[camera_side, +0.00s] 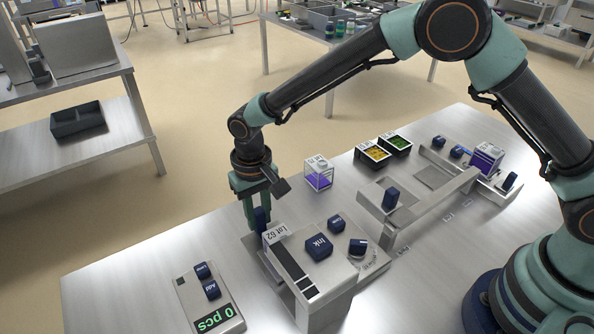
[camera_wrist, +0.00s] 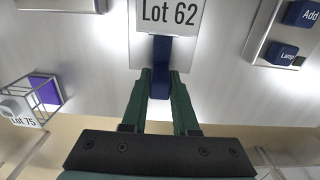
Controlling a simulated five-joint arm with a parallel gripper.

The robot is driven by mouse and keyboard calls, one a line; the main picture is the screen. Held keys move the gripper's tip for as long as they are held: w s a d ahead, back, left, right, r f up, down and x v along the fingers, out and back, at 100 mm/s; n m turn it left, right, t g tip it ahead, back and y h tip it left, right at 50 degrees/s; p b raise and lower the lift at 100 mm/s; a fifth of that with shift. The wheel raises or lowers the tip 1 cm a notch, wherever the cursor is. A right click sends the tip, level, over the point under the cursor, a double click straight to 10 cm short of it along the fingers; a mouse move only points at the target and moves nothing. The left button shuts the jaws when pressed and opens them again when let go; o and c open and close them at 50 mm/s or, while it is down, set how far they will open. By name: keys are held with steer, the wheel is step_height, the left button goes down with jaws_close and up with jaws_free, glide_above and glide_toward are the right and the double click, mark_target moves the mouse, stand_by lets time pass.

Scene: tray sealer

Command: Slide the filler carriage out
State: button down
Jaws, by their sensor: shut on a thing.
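My gripper (camera_side: 258,203) is shut on a dark blue handle (camera_side: 262,218) at the far end of a grey metal unit (camera_side: 316,280). The unit carries a white "Lot 62" label (camera_side: 275,234). In the wrist view, my green fingers (camera_wrist: 160,90) stand on either side of the blue handle (camera_wrist: 160,52), under the "Lot 62" label (camera_wrist: 168,13). The handle's lower part is partly hidden between the fingers. I cannot tell from a label which part is the filler carriage.
A counter panel (camera_side: 210,306) reading "0 pcs" lies left of the unit. An "Ink" knob (camera_side: 319,247) is on its top. A rail frame (camera_side: 428,212) lies right.

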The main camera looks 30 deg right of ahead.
steer(key=shift+w, duration=1.45)
steer(key=c, duration=0.7)
jaws_free()
steer(key=shift+r, duration=3.5)
